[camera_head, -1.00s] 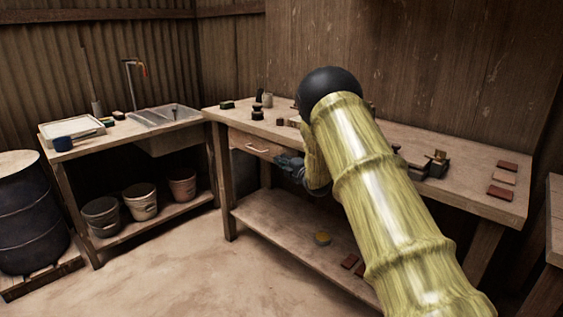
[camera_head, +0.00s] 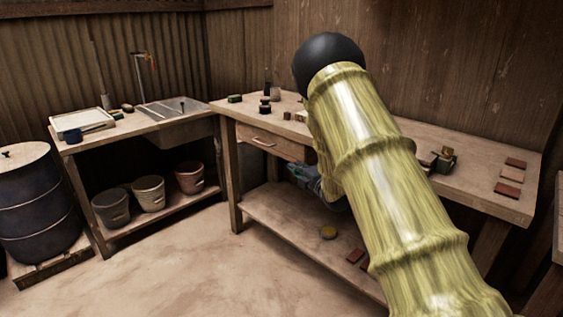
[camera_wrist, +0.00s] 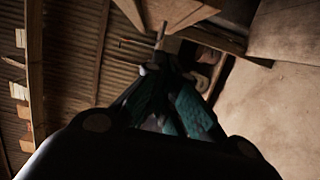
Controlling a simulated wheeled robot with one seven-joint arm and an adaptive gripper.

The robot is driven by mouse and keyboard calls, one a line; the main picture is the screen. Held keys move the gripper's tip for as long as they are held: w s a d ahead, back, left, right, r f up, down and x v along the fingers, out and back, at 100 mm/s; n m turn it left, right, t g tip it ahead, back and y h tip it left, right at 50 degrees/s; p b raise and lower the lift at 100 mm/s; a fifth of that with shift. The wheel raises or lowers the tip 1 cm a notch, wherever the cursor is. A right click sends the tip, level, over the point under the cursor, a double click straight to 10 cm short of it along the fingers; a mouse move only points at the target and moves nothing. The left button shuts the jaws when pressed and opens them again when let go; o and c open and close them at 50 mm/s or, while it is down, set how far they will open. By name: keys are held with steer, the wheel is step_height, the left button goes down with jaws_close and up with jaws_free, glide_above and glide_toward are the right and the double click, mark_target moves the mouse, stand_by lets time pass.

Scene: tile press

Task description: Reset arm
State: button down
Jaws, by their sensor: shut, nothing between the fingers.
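My arm, in a yellow-green bamboo-like finish with a dark round joint, crosses the middle right of the head view. My gripper (camera_head: 298,172) shows beyond it, in front of the workbench (camera_head: 470,187), below the bench top and near the drawer (camera_head: 268,143). In the wrist view my gripper (camera_wrist: 160,68) has its fingers together with nothing between them. Part of the bench and the wrist are hidden behind my arm.
A blue barrel (camera_head: 38,200) stands at far left beside a sink table (camera_head: 100,137) with several buckets (camera_head: 149,193) below. The press (camera_head: 444,160) and red tiles (camera_head: 509,190) sit on the bench. More tiles lie on the lower shelf (camera_head: 285,225). Open floor lies front left.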

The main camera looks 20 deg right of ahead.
steer(key=s+a+f+m+g+h, duration=0.1)
steer(key=s+a+f+m+g, duration=0.2)
steer(key=f, duration=0.5)
steer(key=s+a+f+m+g, duration=0.1)
steer(key=s+a+f+m, duration=0.1)
steer(key=s+f, duration=0.45)
steer(key=s+a+f+m+g+h, duration=0.1)
steer(key=s+a+f+m, duration=0.2)
steer(key=f, duration=0.5)
steer(key=s+a+f+m+g, duration=0.35)
steer(key=s+f, duration=0.45)
steer(key=s, duration=0.4)
steer(key=s+a+f+m+g, duration=0.35)
steer(key=s+f, duration=0.45)
steer(key=s, duration=0.3)
steer(key=s+a+f+m+g, duration=0.1)
steer(key=s+a+m+g, duration=0.2)
steer(key=s, duration=1)
steer(key=s+a+f+m+g, duration=0.1)
steer(key=s+a+m+g, duration=0.3)
steer(key=s, duration=0.8)
step_height(320, 180, up, 18)
steer(key=a+n+t+p, duration=0.1)
steer(key=n+p, duration=0.1)
steer(key=p, duration=1.7)
steer(key=shift+a+r, duration=0.15)
steer(key=shift+r, duration=0.1)
